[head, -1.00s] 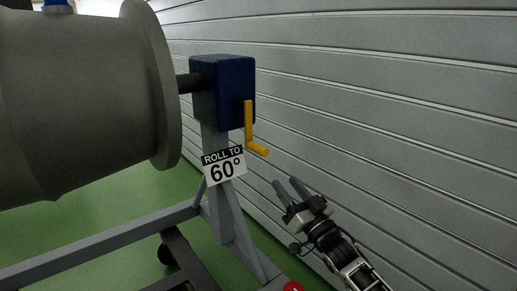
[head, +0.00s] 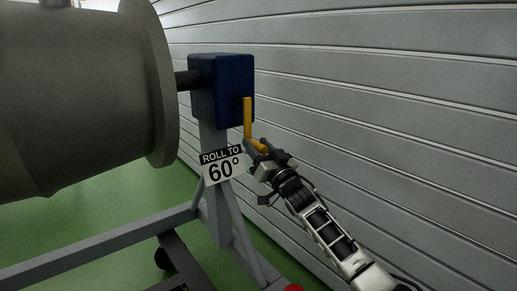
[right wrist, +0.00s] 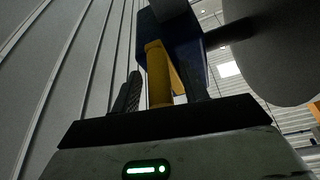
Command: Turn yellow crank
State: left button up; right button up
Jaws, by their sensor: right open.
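The yellow crank (head: 248,118) is on the face of a dark blue gearbox (head: 222,88) on a grey stand. Its arm hangs down and its handle sticks out toward me at the lower end. My right gripper (head: 257,147) is at the handle, with its fingers open on either side of it. In the right wrist view the crank handle (right wrist: 158,74) stands between the two dark fingers, with a visible gap to the left finger. The gap on the right side is hard to judge. My left gripper is not in view.
A large grey engine cylinder (head: 80,100) fills the left, joined to the gearbox by a shaft. A sign reading "ROLL TO 60°" (head: 222,165) hangs on the stand (head: 225,210). A ribbed grey wall (head: 400,110) runs close along the right. Green floor lies below.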

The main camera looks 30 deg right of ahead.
grip_shut()
jog(key=shift+d, duration=0.15)
